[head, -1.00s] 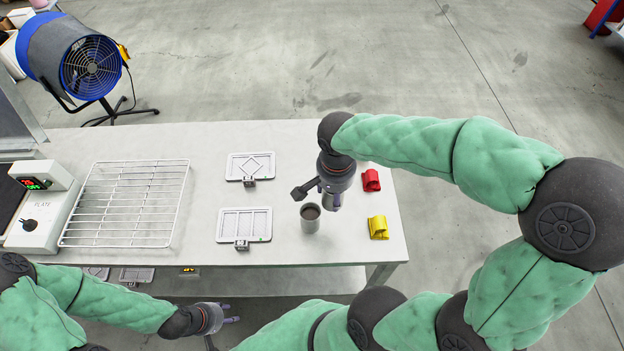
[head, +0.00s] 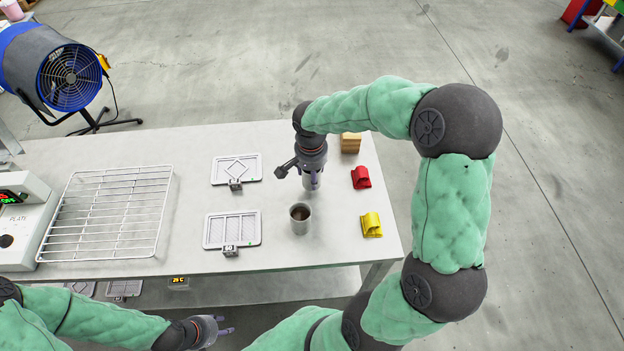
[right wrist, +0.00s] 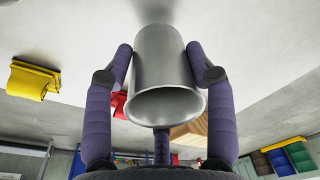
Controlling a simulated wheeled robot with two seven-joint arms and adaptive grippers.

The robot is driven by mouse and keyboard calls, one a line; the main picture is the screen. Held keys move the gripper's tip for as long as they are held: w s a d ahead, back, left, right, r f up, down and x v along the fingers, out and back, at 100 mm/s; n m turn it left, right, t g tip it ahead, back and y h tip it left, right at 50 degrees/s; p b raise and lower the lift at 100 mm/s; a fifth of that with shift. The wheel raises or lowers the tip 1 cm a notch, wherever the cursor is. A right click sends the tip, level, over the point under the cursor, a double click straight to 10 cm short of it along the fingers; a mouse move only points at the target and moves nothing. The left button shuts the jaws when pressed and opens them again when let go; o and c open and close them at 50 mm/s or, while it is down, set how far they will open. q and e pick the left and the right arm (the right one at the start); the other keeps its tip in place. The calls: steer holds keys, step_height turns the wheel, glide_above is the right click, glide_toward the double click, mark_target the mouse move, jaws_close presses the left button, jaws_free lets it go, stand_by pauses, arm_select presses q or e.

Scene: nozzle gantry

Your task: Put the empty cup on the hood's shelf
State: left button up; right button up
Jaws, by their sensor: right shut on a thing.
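My right gripper (head: 312,182) hangs over the right part of the table, its fingers pointing down. In the right wrist view it is shut on a grey metal cup (right wrist: 160,75), one purple finger on each side. The mouth of this cup faces the camera and shows a bare grey inside. In the head view this cup is mostly hidden by the gripper. A second metal cup (head: 300,222) with brown contents stands on the table just in front of it. My left gripper (head: 222,327) is open and empty before the table's front edge. I cannot make out the hood's shelf.
The white table (head: 290,262) bears a wire rack (head: 105,212), two framed plates (head: 237,168) (head: 232,229), a red holder (head: 361,177), a yellow holder (head: 371,225) and a wooden block (head: 350,143). A plate device (head: 22,230) stands at left. A blue fan (head: 70,75) stands behind.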

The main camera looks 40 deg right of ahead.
steer(key=shift+f+b, duration=0.3)
steer(key=shift+f, duration=1)
steer(key=shift+f, duration=0.1)
steer(key=o, duration=1.3)
steer(key=shift+f, duration=0.1)
